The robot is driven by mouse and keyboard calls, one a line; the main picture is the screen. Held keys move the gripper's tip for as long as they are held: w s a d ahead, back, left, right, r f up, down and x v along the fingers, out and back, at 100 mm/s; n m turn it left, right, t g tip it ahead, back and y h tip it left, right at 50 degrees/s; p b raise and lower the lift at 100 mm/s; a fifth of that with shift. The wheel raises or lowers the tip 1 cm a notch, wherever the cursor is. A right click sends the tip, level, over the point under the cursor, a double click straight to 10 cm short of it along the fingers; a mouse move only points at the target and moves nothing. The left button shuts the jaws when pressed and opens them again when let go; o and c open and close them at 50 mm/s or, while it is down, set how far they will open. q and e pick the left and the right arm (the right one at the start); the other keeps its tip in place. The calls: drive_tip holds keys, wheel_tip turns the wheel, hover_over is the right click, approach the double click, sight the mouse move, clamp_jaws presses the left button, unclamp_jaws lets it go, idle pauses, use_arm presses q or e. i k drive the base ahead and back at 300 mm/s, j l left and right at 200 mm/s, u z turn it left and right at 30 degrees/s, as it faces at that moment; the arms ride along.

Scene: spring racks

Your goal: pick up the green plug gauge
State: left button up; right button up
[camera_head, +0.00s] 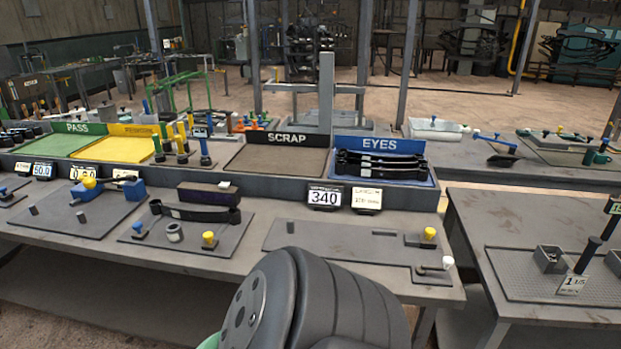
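A small gauge with a green upper part and dark lower end (157,150) stands upright on the back shelf, between the yellow mat and the SCRAP tray. It appears to be the green plug gauge. Yellow-handled gauges (181,138) stand just right of it, and a blue-topped one (204,152) stands further right. Neither gripper shows. A large dark rounded link of my own arm fills the bottom middle and hides part of the bench front.
The green PASS mat (48,144), yellow mat (112,152), SCRAP tray (275,160) and blue EYES tray (432,181) with black springs line the shelf. Fixture plates (335,243) with small knobs cover the front bench. Another bench (520,215) stands right across a gap.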

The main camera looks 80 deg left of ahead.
sight(158, 153)
drive_tip(key=j+u, duration=0.15)
drive_tip(key=u, duration=1.85)
drive_tip(key=j+u, duration=0.25)
drive_tip(key=i+j+u, duration=0.15)
drive_tip(key=u, duration=0.15)
